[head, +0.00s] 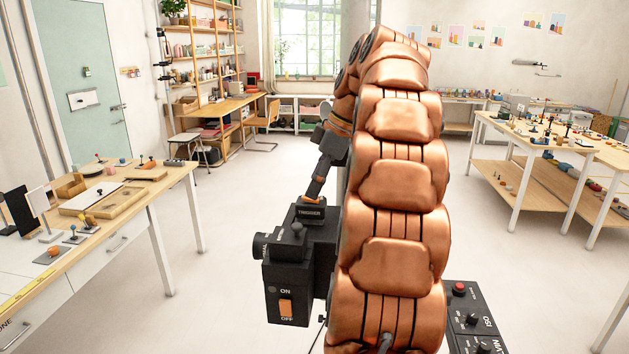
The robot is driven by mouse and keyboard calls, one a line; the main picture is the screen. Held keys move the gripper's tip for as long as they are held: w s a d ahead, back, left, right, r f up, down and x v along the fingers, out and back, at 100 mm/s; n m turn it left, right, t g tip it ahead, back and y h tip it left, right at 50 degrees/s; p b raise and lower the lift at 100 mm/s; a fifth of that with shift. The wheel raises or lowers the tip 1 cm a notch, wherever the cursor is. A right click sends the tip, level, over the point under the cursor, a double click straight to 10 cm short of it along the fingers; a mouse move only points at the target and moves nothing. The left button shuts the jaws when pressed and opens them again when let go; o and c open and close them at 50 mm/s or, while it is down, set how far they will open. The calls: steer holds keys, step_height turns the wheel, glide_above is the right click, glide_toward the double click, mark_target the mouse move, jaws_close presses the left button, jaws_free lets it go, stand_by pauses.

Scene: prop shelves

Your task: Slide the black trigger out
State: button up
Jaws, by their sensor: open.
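A black block with the word TRIGGER (310,212) on it shows in the head view, left of my copper arm. It sits on a black housing with a grey knob (297,230) and an orange ON/OFF switch (286,304). The arm hides the right side of the housing. No separate sliding part can be made out clearly. My gripper (328,140) shows as small dark parts beyond the arm, above the block, partly hidden. It is open, and nothing is seen held in it. I cannot tell whether it touches the dark bar (317,177) below it.
A worktable (95,212) with small props and trays stands at the left. Another table (540,138) with props stands at the right, with a lower shelf. A desk (215,108), chair (266,115) and shelving are at the back. The floor (225,215) between the tables is clear.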

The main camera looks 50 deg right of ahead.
mark_target(320, 201)
steer(key=b+x, duration=0.3)
steer(key=x, duration=0.1)
steer(key=shift+s+d+f, duration=0.1)
steer(key=shift+s+d, duration=0.1)
steer(key=shift+w+a, duration=0.15)
steer(key=shift+x, duration=1.05)
steer(key=shift+c, duration=0.2)
steer(key=c, duration=1.3)
steer(key=shift+s+d+b, duration=0.7)
steer(key=shift+s+b, duration=0.25)
steer(key=shift+s, duration=0.1)
stand_by(0.7)
steer(key=shift+s+d, duration=0.7)
steer(key=shift+s, duration=0.35)
stand_by(1.9)
